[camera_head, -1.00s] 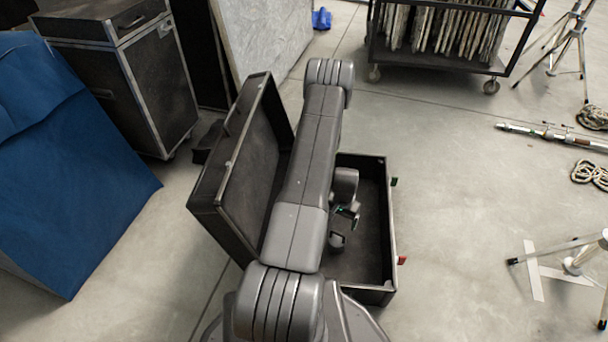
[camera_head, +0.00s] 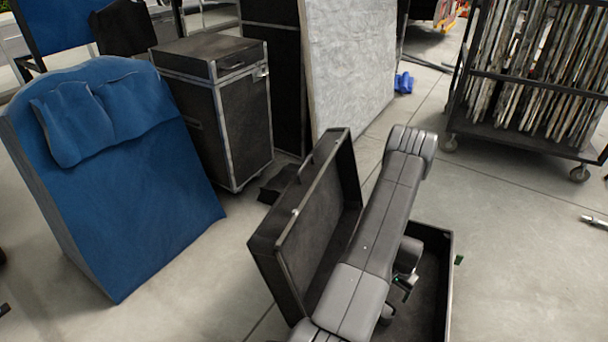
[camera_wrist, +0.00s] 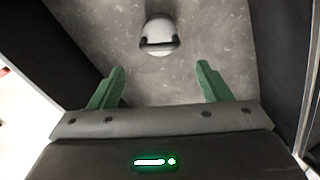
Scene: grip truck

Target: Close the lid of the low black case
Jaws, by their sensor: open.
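The low black case stands open on the floor in the head view. Its lid (camera_head: 310,225) stands raised on the left side, leaning outward, with a handle on its outer edge. The case's base (camera_head: 448,285) is to the right, dark inside, its lower part cut off by the picture's edge. My arm crosses in front and hides part of the lid and base. My gripper (camera_head: 403,283) is over the base, right of the lid. In the wrist view, its green fingers (camera_wrist: 160,88) are apart with nothing between them. A pale round thing (camera_wrist: 160,35) with a dark band lies beyond them; I cannot tell what it is.
A tall black flight case (camera_head: 225,110) stands behind, with a blue padded piece (camera_head: 150,190) at left. A pale panel (camera_head: 350,70) leans at the back. A wheeled rack (camera_head: 530,145) stands at the back right.

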